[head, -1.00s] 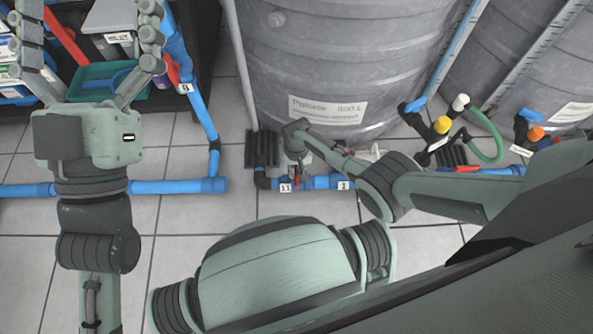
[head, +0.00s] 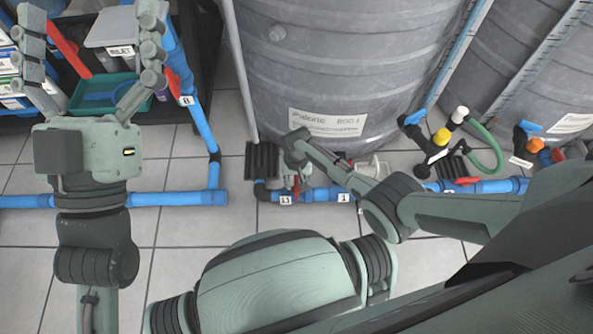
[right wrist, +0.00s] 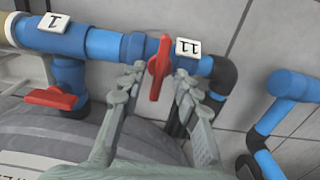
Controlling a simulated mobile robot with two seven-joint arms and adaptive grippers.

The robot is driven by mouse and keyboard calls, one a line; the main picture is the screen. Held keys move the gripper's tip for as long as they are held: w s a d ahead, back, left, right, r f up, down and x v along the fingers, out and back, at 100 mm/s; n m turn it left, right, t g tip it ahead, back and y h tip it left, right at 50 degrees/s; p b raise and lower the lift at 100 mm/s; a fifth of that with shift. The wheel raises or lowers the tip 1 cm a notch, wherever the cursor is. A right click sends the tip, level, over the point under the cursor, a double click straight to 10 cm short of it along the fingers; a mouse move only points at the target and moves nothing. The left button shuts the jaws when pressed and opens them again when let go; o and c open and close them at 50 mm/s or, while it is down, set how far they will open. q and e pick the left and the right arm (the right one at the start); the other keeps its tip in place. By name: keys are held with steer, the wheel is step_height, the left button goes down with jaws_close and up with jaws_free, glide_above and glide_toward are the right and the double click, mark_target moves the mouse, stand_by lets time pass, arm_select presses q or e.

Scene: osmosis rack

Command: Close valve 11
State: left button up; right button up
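Valve 11 has a red handle (right wrist: 158,68) on a blue pipe, beside a white tag reading 11 (right wrist: 188,48). The handle lies crosswise to the pipe in the right wrist view. My right gripper (right wrist: 157,82) is open, with one finger on each side of the handle; I cannot tell whether either finger touches it. In the head view the red handle (head: 296,189) shows just below my right gripper (head: 295,180), partly hidden by it. My left gripper (head: 90,22) is open and empty at the upper left, above the shelf area.
Valve 1 has a red handle (right wrist: 55,97) on the same pipe, near its tag (right wrist: 50,33). A large grey tank (head: 345,70) stands behind the pipe. Another blue pipe (right wrist: 282,105) runs at the right of the wrist view. A teal tray (head: 100,92) sits on the left shelf.

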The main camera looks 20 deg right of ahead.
mark_target(296, 185)
step_height(296, 185, up, 11)
steer(key=shift+f, duration=0.15)
stand_by(0.7)
